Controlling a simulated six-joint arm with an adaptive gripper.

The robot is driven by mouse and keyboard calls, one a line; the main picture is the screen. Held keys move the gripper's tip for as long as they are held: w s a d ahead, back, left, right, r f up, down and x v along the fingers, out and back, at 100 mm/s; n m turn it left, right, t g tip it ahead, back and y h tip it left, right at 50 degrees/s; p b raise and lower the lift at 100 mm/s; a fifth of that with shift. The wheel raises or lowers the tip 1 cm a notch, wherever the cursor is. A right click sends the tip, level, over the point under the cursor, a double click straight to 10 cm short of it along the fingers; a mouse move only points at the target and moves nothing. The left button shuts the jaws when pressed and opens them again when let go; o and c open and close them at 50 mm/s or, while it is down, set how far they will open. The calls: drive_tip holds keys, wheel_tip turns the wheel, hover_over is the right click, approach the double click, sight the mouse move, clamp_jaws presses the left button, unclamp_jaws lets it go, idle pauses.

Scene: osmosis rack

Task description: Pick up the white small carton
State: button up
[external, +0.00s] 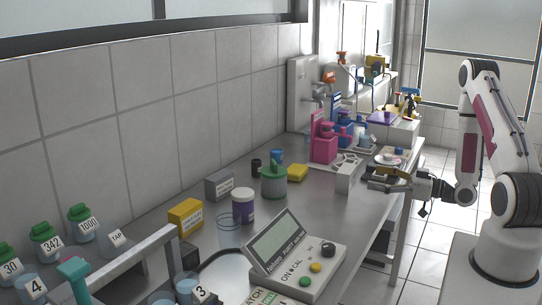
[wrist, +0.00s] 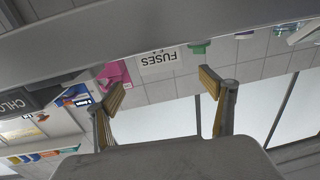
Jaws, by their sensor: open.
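The white small carton (external: 347,178) stands upright on the steel bench near its right edge, in the external view. In the wrist view a white carton (wrist: 158,62) appears upside down with the word FUSES on it, ahead of the gap between my fingers; it seems to be the same one. My gripper (external: 374,180) is just to the right of the carton in the external view, level with it and pointing at it. In the wrist view the fingers (wrist: 163,90) are spread apart with nothing between them. The carton's far sides are hidden.
A pink bottle (external: 323,142) and a holed white rack (external: 346,160) stand behind the carton. A control box (external: 296,262) is in front.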

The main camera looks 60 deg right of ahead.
sight(353, 174)
drive_tip(key=shift+w, duration=0.2)
drive_tip(key=shift+w+a, duration=0.1)
drive_tip(key=shift+w, duration=1.05)
drive_tip(key=shift+w, duration=0.15)
drive_tip(key=shift+w+a+f, duration=0.15)
drive_tip(key=shift+w+f, duration=0.05)
drive_tip(key=shift+w, duration=1)
drive_tip(key=shift+w+a+f, duration=0.1)
drive_tip(key=shift+w+f, duration=0.05)
drive_tip(key=shift+w, duration=1.05)
drive_tip(key=shift+c, duration=0.4)
drive_tip(key=c, duration=1.2)
